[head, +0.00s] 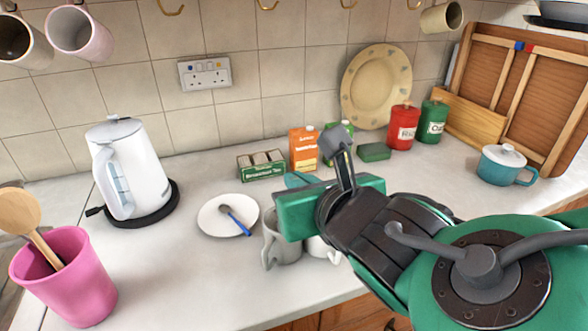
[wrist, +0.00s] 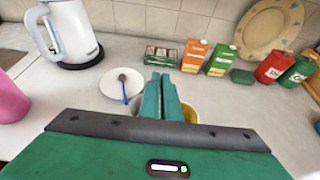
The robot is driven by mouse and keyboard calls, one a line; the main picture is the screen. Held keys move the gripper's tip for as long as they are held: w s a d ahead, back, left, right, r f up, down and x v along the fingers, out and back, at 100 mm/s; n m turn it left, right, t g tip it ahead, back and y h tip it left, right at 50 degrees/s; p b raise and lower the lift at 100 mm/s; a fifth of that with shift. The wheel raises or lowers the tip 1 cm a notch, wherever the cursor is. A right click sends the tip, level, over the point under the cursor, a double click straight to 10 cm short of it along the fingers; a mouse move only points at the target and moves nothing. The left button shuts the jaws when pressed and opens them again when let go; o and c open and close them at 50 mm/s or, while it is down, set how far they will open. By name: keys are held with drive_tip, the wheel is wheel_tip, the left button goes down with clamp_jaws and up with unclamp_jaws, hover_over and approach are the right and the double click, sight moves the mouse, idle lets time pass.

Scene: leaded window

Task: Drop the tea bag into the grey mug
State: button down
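My gripper (wrist: 161,78) is over the mugs, its two teal fingers close together. It also shows in the head view (head: 300,181). I see no tea bag between or below the fingers; the space under them is hidden. A grey mug (head: 280,243) stands below my gripper, partly covered by it. A second, paler mug (head: 325,249) stands beside it on the right, mostly hidden. In the wrist view a yellow inside (wrist: 189,112) shows in the right mug. A green tea box (head: 262,167) with several pale packets in it stands behind, near the wall.
A white saucer (head: 215,223) with a blue-handled spoon (head: 236,220) lies left of the mugs. A white kettle (head: 126,165) and a pink utensil pot (head: 68,285) are further left. Cartons (head: 303,148), red (head: 403,128) and green canisters (head: 432,122) and a teal pot (head: 503,165) stand behind.

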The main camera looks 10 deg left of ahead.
drive_tip(key=c, duration=1.9)
unclamp_jaws()
drive_tip(key=v, duration=1)
drive_tip(key=shift+s+d+r, duration=0.1)
drive_tip(key=shift+s+d, duration=0.1)
drive_tip(key=shift+s, duration=0.05)
